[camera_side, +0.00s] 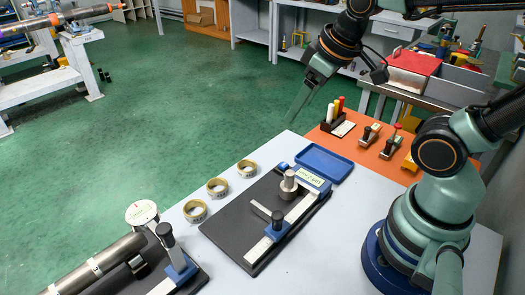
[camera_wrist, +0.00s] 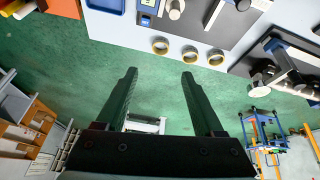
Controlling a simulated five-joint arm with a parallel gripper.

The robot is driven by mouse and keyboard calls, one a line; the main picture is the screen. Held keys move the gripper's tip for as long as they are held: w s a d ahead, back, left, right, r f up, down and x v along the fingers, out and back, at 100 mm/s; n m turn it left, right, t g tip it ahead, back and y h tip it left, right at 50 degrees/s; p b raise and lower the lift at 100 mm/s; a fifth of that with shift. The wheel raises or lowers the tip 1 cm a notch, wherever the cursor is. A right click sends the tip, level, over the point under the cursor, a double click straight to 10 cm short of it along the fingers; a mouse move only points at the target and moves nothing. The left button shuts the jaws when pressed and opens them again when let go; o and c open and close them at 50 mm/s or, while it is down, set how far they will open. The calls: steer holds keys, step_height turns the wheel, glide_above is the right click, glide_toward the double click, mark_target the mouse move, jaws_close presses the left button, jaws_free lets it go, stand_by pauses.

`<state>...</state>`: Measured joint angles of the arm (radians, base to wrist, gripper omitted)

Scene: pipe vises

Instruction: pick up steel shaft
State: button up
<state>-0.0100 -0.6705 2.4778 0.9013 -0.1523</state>
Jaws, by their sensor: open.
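A long grey steel cylinder (camera_side: 100,264), which looks like the steel shaft, lies at the lower left of the side view, partly cut off by the frame edge. It rests on a dark base with a blue-and-grey vise (camera_side: 178,262) beside it. A short upright steel piece (camera_side: 289,183) stands at a second vise on the black board. My gripper (camera_side: 292,121) is raised beyond the table's far edge, well away from the cylinder.
Several tape-like rings (camera_side: 218,187) lie along the table's far edge. A blue tray (camera_side: 324,162) sits behind the black board (camera_side: 226,228). An orange mat (camera_side: 365,150) holds markers and small tools.

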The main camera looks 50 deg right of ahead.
mark_target(289, 184)
steer(key=f+n+g, duration=0.1)
steer(key=f+n, duration=0.2)
steer(key=n, duration=0.1)
steer(key=a+f+n+g, duration=0.1)
steer(key=f+n+g, duration=0.1)
steer(key=f+n, duration=0.1)
steer(key=a+f+n+g, duration=0.1)
steer(key=f+n, duration=0.2)
steer(key=n, duration=0.2)
steer(key=shift+w+g, duration=0.3)
steer(key=shift+f+n, duration=0.5)
steer(key=shift+n, duration=0.2)
step_height(289, 184, down, 6)
steer(key=shift+s+f, duration=0.1)
steer(key=shift+f, duration=0.1)
steer(key=shift+d+f, duration=0.25)
steer(key=shift+f, duration=0.7)
steer(key=shift+d+f, duration=0.2)
steer(key=shift+f, duration=1.55)
jaws_close()
